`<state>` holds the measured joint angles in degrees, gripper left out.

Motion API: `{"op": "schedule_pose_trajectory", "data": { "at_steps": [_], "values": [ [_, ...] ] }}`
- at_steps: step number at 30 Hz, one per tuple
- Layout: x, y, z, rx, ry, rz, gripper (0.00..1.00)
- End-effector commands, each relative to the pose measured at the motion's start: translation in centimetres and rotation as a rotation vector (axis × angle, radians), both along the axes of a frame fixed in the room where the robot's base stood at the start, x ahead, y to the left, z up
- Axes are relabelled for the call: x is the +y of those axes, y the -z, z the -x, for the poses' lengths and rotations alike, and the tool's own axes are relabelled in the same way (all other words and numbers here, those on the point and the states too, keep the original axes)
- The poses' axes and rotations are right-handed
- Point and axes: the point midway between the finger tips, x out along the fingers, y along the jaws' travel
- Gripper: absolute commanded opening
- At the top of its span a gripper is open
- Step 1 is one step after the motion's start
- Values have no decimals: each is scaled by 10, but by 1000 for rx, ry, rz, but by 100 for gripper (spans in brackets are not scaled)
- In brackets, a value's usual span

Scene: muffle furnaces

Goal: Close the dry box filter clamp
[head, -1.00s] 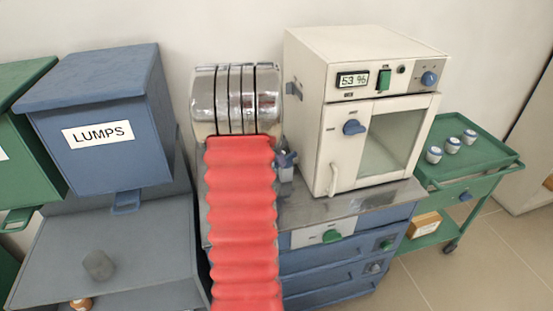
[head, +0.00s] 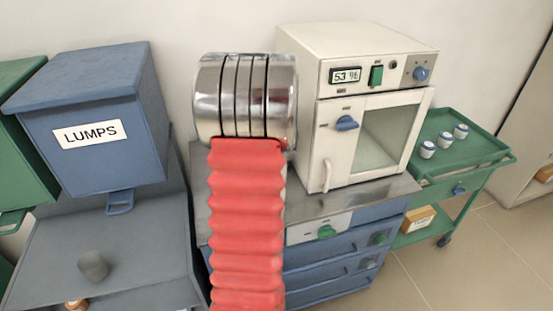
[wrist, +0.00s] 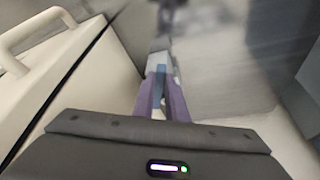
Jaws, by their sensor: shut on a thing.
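The dry box (head: 332,110) is a cream cabinet with a glass window, a blue front knob (head: 347,123) and a display reading 53 %. It stands on a metal-topped cabinet. In the head view my arm covers its left side, so the filter clamp and my gripper are hidden there. In the wrist view my gripper (wrist: 161,90) has its purple fingers shut on a narrow blue piece (wrist: 160,73), which looks like the clamp's lever. The dry box (wrist: 95,75) with its pale handle is at the left. Blur beyond the fingertips hides whether the clamp is seated.
A blue bin marked LUMPS (head: 95,130) stands left, above a grey tray (head: 130,245) with a dark lump. A green trolley (head: 440,160) with several small jars stands right. The metal top (head: 375,195) is bare in front of the dry box.

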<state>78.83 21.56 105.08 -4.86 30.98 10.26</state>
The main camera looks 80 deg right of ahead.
Motion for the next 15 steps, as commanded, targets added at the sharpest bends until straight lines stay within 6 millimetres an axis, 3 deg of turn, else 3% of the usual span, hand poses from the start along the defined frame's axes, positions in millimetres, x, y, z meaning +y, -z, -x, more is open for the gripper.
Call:
{"op": "schedule_pose_trajectory", "data": {
  "at_steps": [15],
  "values": [
    [1,5,15,2,-252,-14,0]
  ]
}}
